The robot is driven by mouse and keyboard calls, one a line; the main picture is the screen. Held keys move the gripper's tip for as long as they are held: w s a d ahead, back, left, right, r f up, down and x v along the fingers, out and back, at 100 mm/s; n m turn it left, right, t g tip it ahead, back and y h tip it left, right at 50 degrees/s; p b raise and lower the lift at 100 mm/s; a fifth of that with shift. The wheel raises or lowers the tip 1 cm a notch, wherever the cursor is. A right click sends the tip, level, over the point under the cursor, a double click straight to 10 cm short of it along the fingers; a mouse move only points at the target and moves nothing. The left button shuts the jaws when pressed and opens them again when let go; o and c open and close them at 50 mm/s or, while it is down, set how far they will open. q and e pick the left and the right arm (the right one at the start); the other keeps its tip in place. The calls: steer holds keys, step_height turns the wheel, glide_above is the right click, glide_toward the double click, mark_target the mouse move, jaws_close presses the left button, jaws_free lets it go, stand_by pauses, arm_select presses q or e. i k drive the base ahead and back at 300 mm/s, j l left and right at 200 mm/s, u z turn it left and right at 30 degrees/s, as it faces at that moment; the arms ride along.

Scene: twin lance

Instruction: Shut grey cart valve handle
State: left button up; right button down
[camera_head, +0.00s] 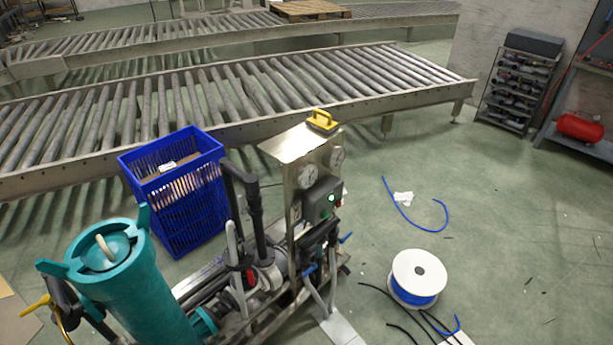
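The cart (185,290) stands at the lower middle, with an upright steel panel (293,150) carrying round gauges. Small blue levers (346,238) show low beside the panel, and a yellow lever (35,306) is at the lower left. A pale grey handle (104,247) lies on the lid of the teal vessel (140,280). Black pipework and pale curved parts (236,255) crowd the middle of the cart. I cannot tell which part is the grey valve handle or how it is turned. Neither of my grippers is in view.
A blue crate (178,195) stands behind the cart, before a roller conveyor (250,95). A spool of blue line (418,278) and loose hoses lie on the floor at right. A rack (520,80) and red tank (584,127) stand far right. Floor between is mostly clear.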

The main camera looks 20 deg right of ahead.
mark_target(243, 209)
steer(key=i+l, duration=0.35)
steer(key=i+l+u, duration=0.1)
steer(key=i+l, duration=0.2)
steer(key=l, duration=0.2)
steer(key=i+l, duration=0.3)
steer(key=l, duration=0.15)
